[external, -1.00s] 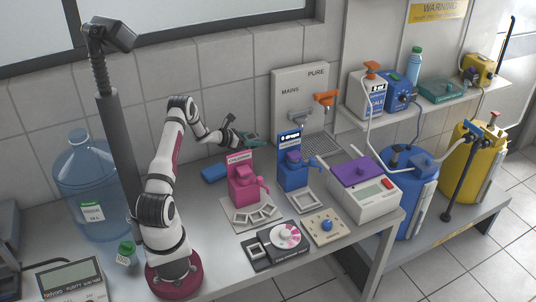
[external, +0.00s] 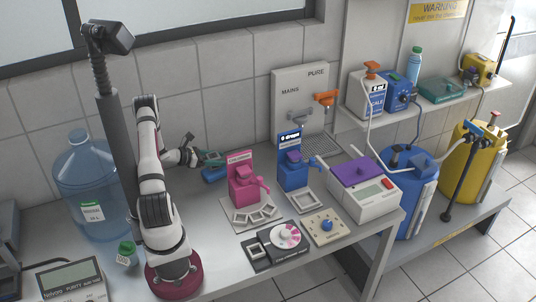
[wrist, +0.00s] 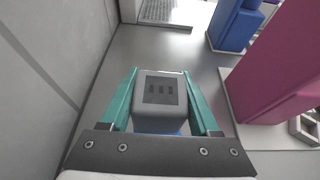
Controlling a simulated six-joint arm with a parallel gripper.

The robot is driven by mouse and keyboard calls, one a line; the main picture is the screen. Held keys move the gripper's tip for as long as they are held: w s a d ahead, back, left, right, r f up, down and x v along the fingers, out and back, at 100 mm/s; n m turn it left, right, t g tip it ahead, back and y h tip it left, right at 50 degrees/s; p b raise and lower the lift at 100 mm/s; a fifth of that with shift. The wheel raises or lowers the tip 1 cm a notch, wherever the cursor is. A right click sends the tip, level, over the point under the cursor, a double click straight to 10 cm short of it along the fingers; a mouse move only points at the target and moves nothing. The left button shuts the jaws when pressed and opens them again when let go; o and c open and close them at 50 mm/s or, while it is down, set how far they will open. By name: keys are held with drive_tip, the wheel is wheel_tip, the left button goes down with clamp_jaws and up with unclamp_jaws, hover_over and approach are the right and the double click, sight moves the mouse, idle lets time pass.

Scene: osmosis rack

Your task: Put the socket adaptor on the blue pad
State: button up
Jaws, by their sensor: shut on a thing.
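My gripper (external: 213,159) has teal fingers, and in the wrist view the fingers (wrist: 159,95) are shut on a grey boxy socket adaptor (wrist: 160,92) with dark slots on its face. In the external view the gripper is low over the blue pad (external: 211,175), left of the pink dispenser. In the wrist view a strip of the blue pad (wrist: 158,132) shows just under the adaptor, between the fingers. Most of the pad is hidden by the adaptor and gripper. I cannot tell whether the adaptor touches the pad.
The pink dispenser (external: 241,184) stands close right of the gripper, also large in the wrist view (wrist: 285,65). A blue dispenser (external: 292,173) stands farther right. The tiled wall (external: 170,80) is close behind. A large blue bottle (external: 85,190) stands at left.

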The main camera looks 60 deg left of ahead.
drive_tip(key=shift+f, duration=0.75)
drive_tip(key=shift+f, duration=0.15)
drive_tip(key=o, duration=1.4)
drive_tip(key=shift+r, duration=0.2)
drive_tip(key=v, duration=0.7)
drive_tip(key=shift+s, duration=0.25)
drive_tip(key=shift+r, duration=0.1)
